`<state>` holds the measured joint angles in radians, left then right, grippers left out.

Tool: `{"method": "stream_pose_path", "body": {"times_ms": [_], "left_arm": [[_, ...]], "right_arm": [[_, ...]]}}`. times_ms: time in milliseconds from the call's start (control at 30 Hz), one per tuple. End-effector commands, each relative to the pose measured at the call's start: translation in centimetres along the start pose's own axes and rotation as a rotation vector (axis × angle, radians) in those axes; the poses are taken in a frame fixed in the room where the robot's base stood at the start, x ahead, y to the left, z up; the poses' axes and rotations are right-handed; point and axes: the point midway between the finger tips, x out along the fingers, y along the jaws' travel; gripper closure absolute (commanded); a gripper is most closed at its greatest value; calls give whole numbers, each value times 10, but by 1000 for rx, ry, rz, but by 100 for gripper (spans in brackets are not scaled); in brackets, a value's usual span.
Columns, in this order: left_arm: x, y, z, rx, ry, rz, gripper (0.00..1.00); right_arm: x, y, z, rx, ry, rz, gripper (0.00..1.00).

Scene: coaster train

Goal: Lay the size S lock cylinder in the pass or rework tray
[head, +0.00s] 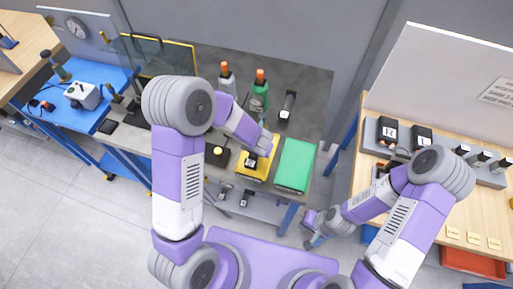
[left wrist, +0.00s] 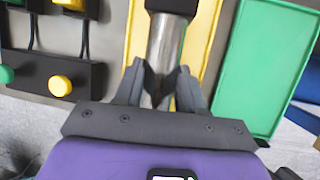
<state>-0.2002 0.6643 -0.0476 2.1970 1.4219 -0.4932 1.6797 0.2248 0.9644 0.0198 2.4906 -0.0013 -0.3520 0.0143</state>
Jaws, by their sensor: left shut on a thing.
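My left gripper (left wrist: 160,78) is shut on a silver metal lock cylinder (left wrist: 164,48) with a black end at the top of the left wrist view. The cylinder is over the yellow tray (left wrist: 207,28); whether it touches the tray floor I cannot tell. In the head view the left gripper (head: 263,150) is at the yellow tray (head: 243,172), with the cylinder's black lettered end (head: 250,161) showing beside it. The green tray (head: 295,165) is just to the right and looks empty. My right gripper (head: 312,236) is low, away from the trays; its jaw opening is unclear.
A black box with a yellow button (head: 217,152) stands left of the yellow tray. Green and white bottles with orange caps (head: 260,90) and a black device (head: 288,104) stand behind. A wooden bench (head: 445,215) with black lettered blocks is at right, a blue mat (head: 75,100) at left.

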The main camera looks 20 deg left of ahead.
Motion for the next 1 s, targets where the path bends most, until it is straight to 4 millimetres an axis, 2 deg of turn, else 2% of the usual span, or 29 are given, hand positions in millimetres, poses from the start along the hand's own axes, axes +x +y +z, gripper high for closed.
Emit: {"method": "stream_pose_path", "body": {"times_ms": [500, 933, 967, 1000], "left_arm": [[30, -5, -10, 0, -6, 0, 100], [32, -6, -11, 0, -6, 0, 100], [32, -6, -11, 0, -6, 0, 57], [32, -6, -11, 0, -6, 0, 51]], "right_arm": [[31, 12, -1, 0, 0, 0, 100], [33, 12, -2, 0, 0, 0, 100], [33, 12, -2, 0, 0, 0, 100], [33, 12, -2, 0, 0, 0, 100]]}}
